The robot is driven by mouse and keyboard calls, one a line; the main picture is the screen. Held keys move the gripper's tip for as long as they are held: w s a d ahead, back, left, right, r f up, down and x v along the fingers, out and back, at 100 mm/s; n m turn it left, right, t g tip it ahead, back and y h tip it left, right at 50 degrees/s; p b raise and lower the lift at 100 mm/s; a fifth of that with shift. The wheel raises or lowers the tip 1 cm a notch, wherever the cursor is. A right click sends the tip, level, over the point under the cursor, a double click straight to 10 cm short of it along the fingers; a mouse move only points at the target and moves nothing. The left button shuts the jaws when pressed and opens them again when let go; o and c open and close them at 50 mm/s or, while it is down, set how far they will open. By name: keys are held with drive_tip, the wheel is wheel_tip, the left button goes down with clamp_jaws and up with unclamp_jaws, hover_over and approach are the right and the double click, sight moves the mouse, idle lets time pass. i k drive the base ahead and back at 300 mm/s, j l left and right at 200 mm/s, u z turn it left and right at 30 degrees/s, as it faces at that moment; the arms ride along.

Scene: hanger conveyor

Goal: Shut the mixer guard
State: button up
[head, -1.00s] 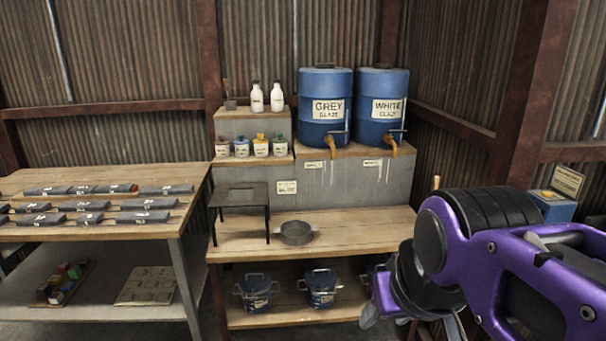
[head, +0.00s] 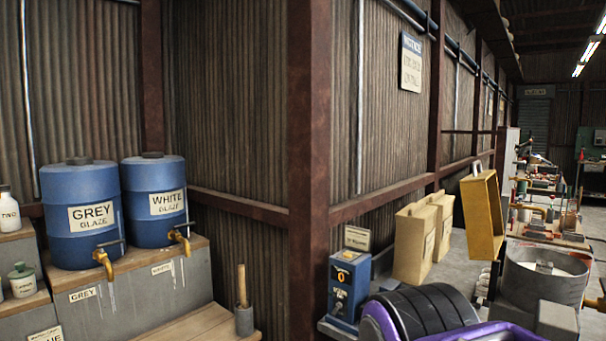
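The mixer appears to be the round grey metal drum (head: 519,285) at the right edge, with pale material and a metal part inside its open top. A yellow, box-shaped panel (head: 485,216) stands tilted up at the drum's left rear; it looks like the mixer guard, raised and open. Its hinge is too small to make out. My gripper is out of view.
Blue grey-glaze (head: 82,245) and white-glaze barrels (head: 154,230) are at left. A rusty post (head: 308,150) rises mid-view. A cluttered bench (head: 550,225) lies beyond.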

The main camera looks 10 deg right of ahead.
sight(481, 203)
drive_tip(key=i+j+z, duration=0.1)
drive_tip(key=z, duration=0.25)
drive_tip(key=i+j+z, duration=0.1)
drive_tip(key=z, duration=0.3)
drive_tip(key=j+z, duration=0.15)
drive_tip(key=z, duration=0.2)
drive_tip(key=i+j+z, duration=0.15)
drive_tip(key=z, duration=0.2)
drive_tip(key=i+j+z, duration=0.1)
drive_tip(key=j+z, duration=0.25)
